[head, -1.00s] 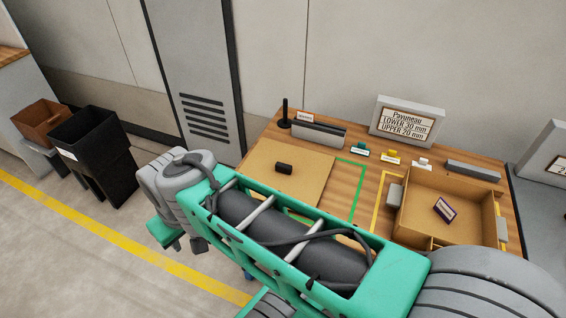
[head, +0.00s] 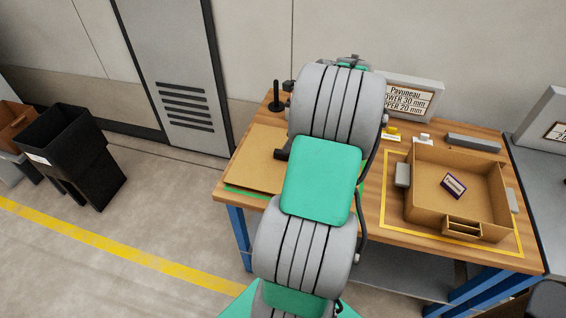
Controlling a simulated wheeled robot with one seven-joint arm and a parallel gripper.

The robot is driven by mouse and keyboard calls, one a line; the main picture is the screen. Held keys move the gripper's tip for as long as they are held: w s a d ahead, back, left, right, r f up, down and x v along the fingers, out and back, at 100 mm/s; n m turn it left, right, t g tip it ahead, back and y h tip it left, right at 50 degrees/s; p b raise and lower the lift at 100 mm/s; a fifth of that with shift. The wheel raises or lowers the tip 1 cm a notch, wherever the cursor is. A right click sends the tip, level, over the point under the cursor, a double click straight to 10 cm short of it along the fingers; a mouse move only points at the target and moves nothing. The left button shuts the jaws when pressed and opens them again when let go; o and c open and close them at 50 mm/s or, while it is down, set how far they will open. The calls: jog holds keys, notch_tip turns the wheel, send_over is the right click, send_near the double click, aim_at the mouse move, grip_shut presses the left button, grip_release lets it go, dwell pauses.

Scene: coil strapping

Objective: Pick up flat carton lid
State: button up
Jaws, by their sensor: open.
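The flat carton lid (head: 250,160) is a brown sheet lying on the left part of the wooden table, inside a green marked outline. A small black cylindrical part (head: 282,154) shows at its right side, against my arm. My green and grey arm stands across the middle of the view and hides the right part of the lid. My gripper is hidden behind the arm, so its place relative to the lid cannot be seen.
An open carton (head: 425,217) with a small purple-edged label inside stands in a yellow outline on the right. A sign (head: 407,97), a black post (head: 275,97) and a grey bar (head: 473,143) stand at the back. Black bins (head: 75,155) stand on the floor at left.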

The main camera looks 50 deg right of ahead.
aim_at(283, 157)
jog(key=shift+m, duration=0.5)
jog(key=x, duration=0.2)
jog(key=d+x, duration=0.1)
jog(key=x, duration=0.4)
jog(key=shift+w+d+f+b, duration=0.2)
jog(key=shift+f+b, duration=0.15)
jog(key=shift+f, duration=0.1)
jog(key=shift+c, duration=0.5)
grip_shut()
